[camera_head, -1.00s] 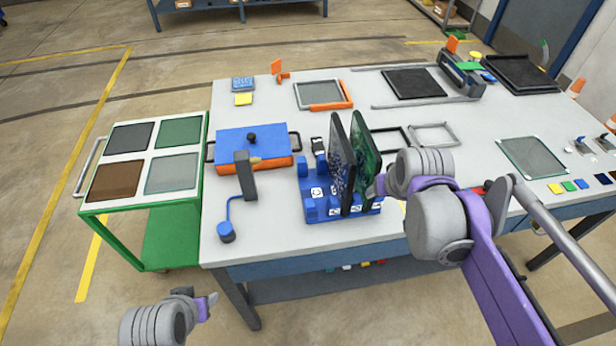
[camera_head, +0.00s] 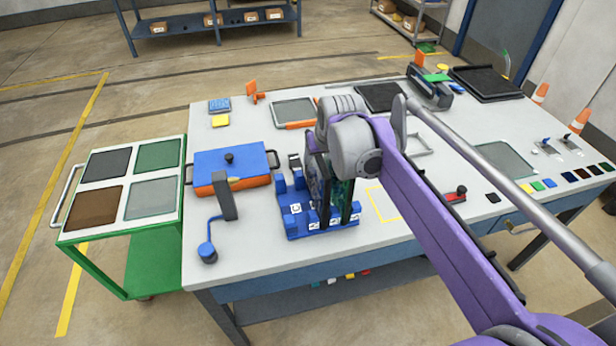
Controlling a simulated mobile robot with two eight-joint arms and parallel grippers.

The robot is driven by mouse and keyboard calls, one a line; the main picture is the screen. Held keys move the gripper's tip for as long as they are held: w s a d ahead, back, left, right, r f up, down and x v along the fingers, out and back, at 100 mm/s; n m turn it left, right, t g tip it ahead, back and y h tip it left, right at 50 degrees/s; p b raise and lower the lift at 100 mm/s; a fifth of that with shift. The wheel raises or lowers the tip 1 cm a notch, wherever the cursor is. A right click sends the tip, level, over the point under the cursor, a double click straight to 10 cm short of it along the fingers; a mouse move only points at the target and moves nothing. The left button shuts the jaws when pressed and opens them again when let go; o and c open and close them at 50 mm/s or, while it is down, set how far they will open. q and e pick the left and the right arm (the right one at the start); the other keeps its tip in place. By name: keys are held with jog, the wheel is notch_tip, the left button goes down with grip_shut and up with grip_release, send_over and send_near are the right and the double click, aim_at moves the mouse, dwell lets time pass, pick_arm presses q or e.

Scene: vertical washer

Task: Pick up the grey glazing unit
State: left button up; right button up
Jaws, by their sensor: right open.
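The blue rack (camera_head: 291,218) stands on the table and holds two upright panes. The left one is a dark-framed, greyish pane (camera_head: 316,185); the right one is a green pane (camera_head: 342,197). Which one is the grey glazing unit is hard to tell here. A flat grey pane (camera_head: 152,198) also lies in the cart's front right compartment. My right gripper (camera_head: 320,143) is over the upper edge of the rack panes, open; its fingers are largely hidden by my wrist, and contact cannot be told. My left gripper is out of view.
A green cart (camera_head: 124,274) with dark, green, brown and grey panes stands left of the table. A blue and orange box (camera_head: 231,166) and a blue-based stand (camera_head: 207,252) are left of the rack. My right arm crosses the table's right half.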

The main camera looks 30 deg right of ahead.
aim_at(319, 163)
jog(key=x, duration=0.4)
jog(key=shift+s+f, duration=0.2)
jog(key=shift+f, duration=0.05)
jog(key=x, duration=0.3)
jog(key=d+x, duration=0.1)
jog(key=x, duration=0.1)
jog(key=shift+w+a+r, duration=0.1)
jog(key=shift+w+r, duration=0.1)
jog(key=shift+w+f, duration=0.1)
jog(key=shift+f, duration=0.1)
jog(key=shift+f, duration=0.25)
grip_shut()
jog(key=shift+r, duration=0.1)
dwell(0.9)
